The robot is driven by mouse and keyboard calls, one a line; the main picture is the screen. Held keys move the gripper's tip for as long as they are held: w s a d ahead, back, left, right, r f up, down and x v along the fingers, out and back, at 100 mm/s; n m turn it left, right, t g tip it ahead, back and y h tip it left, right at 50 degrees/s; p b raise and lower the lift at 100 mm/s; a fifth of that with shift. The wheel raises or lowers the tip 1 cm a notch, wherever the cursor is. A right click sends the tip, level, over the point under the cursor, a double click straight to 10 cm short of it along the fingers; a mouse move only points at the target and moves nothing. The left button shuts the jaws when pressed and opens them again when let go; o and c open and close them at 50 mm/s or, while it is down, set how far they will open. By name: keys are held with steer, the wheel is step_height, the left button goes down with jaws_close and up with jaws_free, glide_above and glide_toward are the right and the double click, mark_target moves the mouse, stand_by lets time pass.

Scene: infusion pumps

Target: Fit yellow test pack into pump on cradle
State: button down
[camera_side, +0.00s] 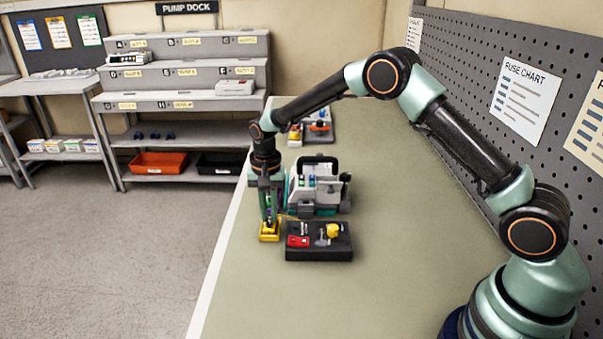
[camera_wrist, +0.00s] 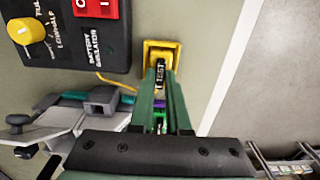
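The yellow test pack (camera_side: 269,236) is at the left edge of the bench, beside the black battery simulator box (camera_side: 318,254). In the wrist view, the yellow piece (camera_wrist: 163,46) has a dark upright part marked TEST. My gripper (camera_side: 268,221) points down over the pack. In the wrist view, my gripper's (camera_wrist: 161,72) green fingers flank the dark part, and I cannot tell whether they press on it. The pump on its cradle (camera_side: 318,188) stands just behind the simulator box. Part of it shows at lower left in the wrist view (camera_wrist: 65,122), partly hidden by my gripper.
The simulator has a yellow knob (camera_side: 333,230) and red switch (camera_side: 298,241). A thin yellow lead (camera_wrist: 115,82) runs near the pack. Another device (camera_side: 318,131) sits farther back on the bench. A pegboard wall (camera_side: 480,110) bounds the right. The bench is clear at front.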

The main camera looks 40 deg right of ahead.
steer(key=shift+r, duration=3)
steer(key=shift+r, duration=0.1)
step_height(320, 180, up, 9)
glide_above(328, 178)
steer(key=s+a, duration=0.2)
steer(key=a, duration=0.1)
step_height(328, 178, down, 5)
steer(key=shift+d+f, duration=0.15)
steer(key=shift+f, duration=1.2)
steer(key=shift+d+f, duration=0.1)
steer(key=shift+f, duration=1.2)
steer(key=shift+f, duration=1.1)
